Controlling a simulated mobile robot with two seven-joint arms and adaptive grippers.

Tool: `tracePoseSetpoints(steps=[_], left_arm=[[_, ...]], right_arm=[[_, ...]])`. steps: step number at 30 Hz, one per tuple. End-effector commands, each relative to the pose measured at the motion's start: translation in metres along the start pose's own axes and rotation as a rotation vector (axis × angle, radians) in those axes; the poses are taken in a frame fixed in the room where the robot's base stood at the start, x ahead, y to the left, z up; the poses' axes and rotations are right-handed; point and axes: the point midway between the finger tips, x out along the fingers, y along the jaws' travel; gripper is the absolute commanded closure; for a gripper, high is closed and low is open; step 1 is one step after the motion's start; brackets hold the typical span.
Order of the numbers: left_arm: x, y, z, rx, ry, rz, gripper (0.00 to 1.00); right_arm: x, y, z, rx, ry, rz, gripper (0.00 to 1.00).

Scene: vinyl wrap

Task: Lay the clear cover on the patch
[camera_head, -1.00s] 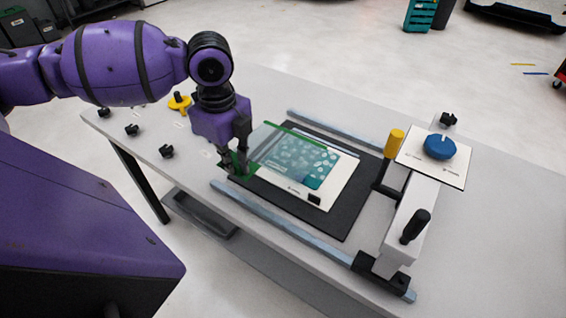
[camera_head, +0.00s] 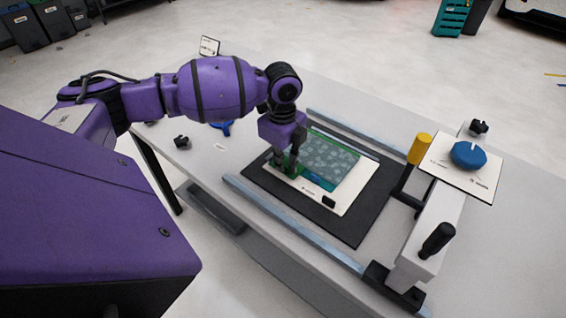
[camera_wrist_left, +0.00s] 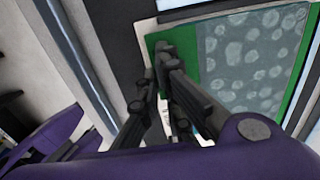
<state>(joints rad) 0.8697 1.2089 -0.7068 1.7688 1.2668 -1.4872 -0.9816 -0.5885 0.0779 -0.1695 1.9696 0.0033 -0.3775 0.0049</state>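The clear cover (camera_head: 336,153), a see-through sheet with green borders, is over most of the patterned teal patch. The patch (camera_head: 317,182) shows bare as a teal strip near the cover's front edge. It sits on a cream card on a black mat. My left gripper (camera_head: 291,168) is at the cover's left green border, fingers pointing down. In the left wrist view the fingertips (camera_wrist_left: 164,56) are close together on the green border (camera_wrist_left: 188,68). I cannot tell whether the cover touches the patch. My right gripper is out of view.
Blue-grey rails (camera_head: 290,226) run along both sides of the black mat (camera_head: 358,222). A bridge (camera_head: 433,222) with a yellow-topped handle (camera_head: 419,149), a black knob and a blue dial (camera_head: 468,155) stands at the right. The table's left part holds small knobs (camera_head: 182,142).

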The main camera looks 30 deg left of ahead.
Motion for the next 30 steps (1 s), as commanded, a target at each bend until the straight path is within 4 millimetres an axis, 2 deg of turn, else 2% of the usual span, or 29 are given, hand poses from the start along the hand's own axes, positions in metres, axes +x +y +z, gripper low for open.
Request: tracePoseSetpoints(steps=[12,17,26,30], left_arm=[[0.0076,-0.0003,0.0003,0.0,-0.001,-0.002,1.0],[0.0075,-0.0004,0.0003,0.0,-0.001,-0.003,0.78],[0.007,-0.0005,0.0004,0.0,-0.001,-0.003,0.77],[-0.0021,-0.0011,0.0005,0.0,-0.001,-0.005,0.77]], right_arm=[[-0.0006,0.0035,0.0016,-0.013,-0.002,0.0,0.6],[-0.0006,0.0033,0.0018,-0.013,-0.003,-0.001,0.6],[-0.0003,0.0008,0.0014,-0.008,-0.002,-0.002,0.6],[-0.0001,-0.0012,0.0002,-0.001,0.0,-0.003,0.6]])
